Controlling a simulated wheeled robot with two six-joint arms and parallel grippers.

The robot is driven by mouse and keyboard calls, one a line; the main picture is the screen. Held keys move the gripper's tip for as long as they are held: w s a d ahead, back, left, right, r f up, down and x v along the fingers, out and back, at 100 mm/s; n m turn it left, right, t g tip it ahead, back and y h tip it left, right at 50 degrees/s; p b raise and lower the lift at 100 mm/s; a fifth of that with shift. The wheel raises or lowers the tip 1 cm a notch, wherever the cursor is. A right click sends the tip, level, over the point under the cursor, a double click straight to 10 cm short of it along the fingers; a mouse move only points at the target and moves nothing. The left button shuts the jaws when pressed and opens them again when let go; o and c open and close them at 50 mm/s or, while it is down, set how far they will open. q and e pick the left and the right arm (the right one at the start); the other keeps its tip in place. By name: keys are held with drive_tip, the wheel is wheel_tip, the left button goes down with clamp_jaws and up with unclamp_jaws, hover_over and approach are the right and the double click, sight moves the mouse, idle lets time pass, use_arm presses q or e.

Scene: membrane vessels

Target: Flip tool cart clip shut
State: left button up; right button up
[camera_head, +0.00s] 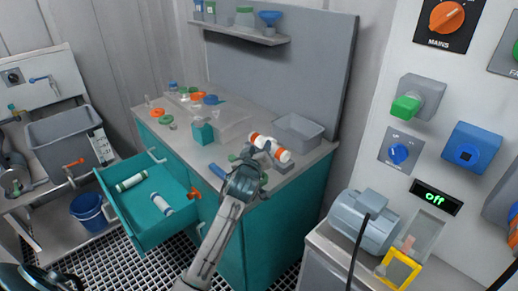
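The tool cart (290,210) is teal with a grey top. A white tube with orange bands (270,147) lies at its front right in a low grey holder, partly behind my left gripper (250,165). Small green parts show beside the gripper; I cannot tell whether one is the clip, or whether the clip is open or shut. An orange piece (195,193) sits by the drawer's right edge. My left gripper is over the cart top, just in front of the tube. Its fingers are hard to make out, and contact cannot be told. My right gripper is not in view.
The teal drawer (128,225) stands open with two tubes inside. Loose fittings and a grey tray (298,132) are on the cart top. A grey pump (365,220) and a control panel reading "off" (436,198) are at right. A blue bucket (88,210) is at left.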

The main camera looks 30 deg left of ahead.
use_arm(q)
drive_tip(key=shift+r, duration=0.15)
drive_tip(key=shift+s+d, duration=0.15)
drive_tip(key=shift+s, duration=0.15)
drive_tip(key=b+v, duration=0.1)
drive_tip(key=v, duration=0.9)
drive_tip(key=shift+s+b, duration=0.1)
drive_tip(key=shift+b, duration=0.2)
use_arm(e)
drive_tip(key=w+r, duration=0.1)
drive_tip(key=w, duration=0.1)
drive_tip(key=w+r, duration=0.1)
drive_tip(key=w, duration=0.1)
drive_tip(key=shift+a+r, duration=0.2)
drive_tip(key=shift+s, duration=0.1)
